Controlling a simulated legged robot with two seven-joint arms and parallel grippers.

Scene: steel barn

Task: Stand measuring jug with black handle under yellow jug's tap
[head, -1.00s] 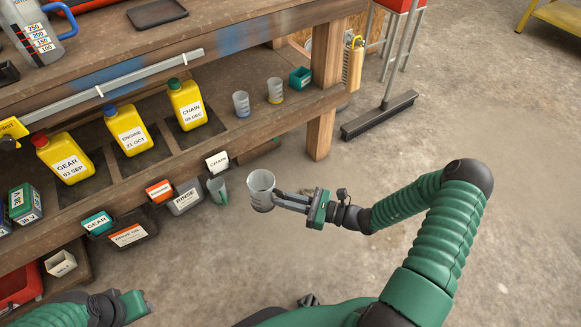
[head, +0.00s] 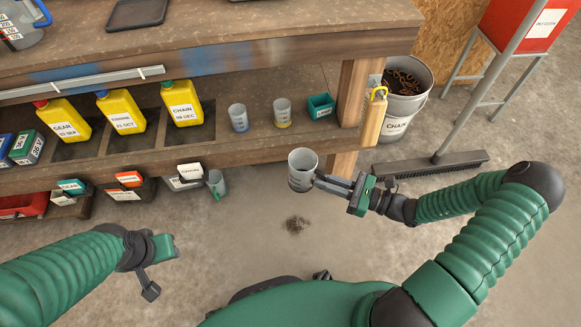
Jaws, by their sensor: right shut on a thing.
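A translucent grey measuring jug (head: 302,168) is held upright in the air in front of the shelf, right of centre. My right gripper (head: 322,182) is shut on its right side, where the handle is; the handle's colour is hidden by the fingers.
Two measuring jugs, blue-marked (head: 238,118) and yellow-marked (head: 282,113), and a green bin (head: 320,107) stand on the shelf (head: 215,149). A green-handled jug (head: 217,184) is below. A wooden post (head: 354,90), bucket (head: 403,88) and broom (head: 430,163) are right.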

